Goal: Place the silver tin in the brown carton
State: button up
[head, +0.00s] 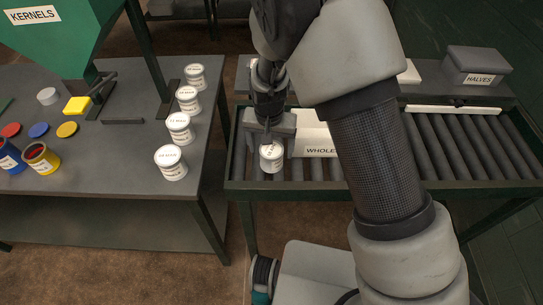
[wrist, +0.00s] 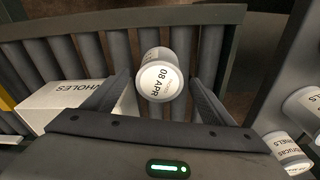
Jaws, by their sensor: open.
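A small white can (head: 271,158) with a printed label is on the roller conveyor. My gripper (head: 270,138) is above it, with its fingers apart on either side. In the wrist view the can (wrist: 162,82) shows its lid, marked "08 APR", between the open fingers, with gaps on both sides. A small pale grey round item (head: 47,96) lies on the left table; I cannot tell whether it is a tin or a lid. I see no brown carton; my arm hides part of the conveyor.
A white box marked WHOLES (head: 316,140) sits on the rollers beside my gripper. A grey HALVES box (head: 477,65) stands at back right. The left table (head: 120,150) holds several white tubs (head: 171,163), coloured lids and cans. The right-hand rollers (head: 470,145) are clear.

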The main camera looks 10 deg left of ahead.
aim_at(271, 150)
notch_tip(271, 150, down, 4)
jog(key=shift+w+f, duration=0.15)
jog(key=c, duration=1.3)
jog(key=shift+c, duration=0.4)
